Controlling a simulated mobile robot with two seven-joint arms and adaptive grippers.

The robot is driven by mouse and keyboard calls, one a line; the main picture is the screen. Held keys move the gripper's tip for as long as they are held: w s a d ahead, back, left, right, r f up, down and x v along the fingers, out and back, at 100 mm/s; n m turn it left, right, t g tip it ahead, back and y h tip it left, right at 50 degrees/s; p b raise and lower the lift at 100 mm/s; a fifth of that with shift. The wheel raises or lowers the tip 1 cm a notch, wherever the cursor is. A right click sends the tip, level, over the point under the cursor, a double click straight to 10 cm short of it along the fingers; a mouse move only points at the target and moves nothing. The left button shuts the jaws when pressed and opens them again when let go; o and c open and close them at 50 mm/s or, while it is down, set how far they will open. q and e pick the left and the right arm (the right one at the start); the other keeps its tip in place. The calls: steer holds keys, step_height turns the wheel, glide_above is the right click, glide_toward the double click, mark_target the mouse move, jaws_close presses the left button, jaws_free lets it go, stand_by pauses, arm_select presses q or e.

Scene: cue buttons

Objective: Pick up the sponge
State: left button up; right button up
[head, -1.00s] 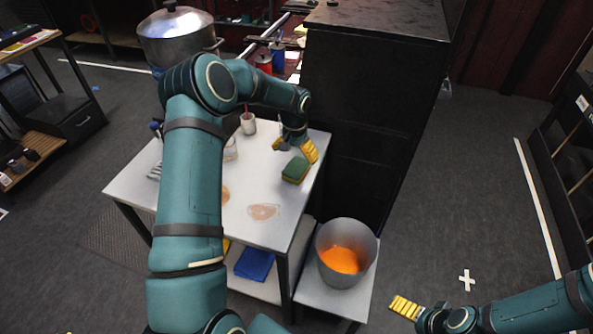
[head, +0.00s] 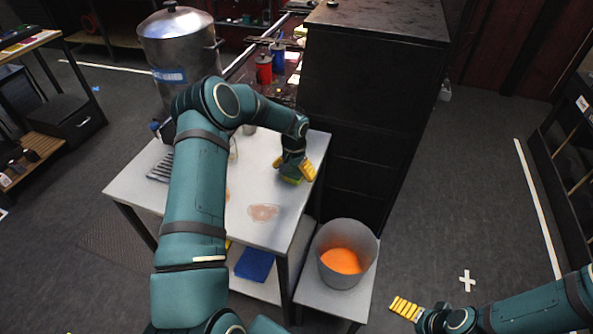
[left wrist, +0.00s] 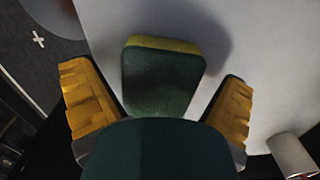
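The sponge (left wrist: 160,80), dark green on top with a yellow layer below, lies on the white table (head: 235,222). In the head view only a small part of the sponge (head: 291,181) shows under my left gripper (head: 293,172). In the left wrist view my left gripper (left wrist: 160,105) has its yellow fingers spread wide, one on each side of the sponge, with a gap on both sides. My right gripper (head: 406,308) is at the lower right over the floor, far from the sponge. Its yellow fingers show, but their opening cannot be made out.
A metal bucket (head: 325,275) with orange inside stands on a low shelf right of the table. A tall black cabinet (head: 365,110) rises behind the table's right edge. A large metal pot (head: 180,45) stands behind. A cup (left wrist: 292,155) shows in the left wrist view.

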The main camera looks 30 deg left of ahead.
mark_target(294, 170)
arm_select(q)
steer(key=c, duration=0.5)
steer(key=shift+c, duration=0.2)
step_height(294, 170, up, 10)
steer(key=shift+r, duration=0.1)
steer(key=c, duration=0.4)
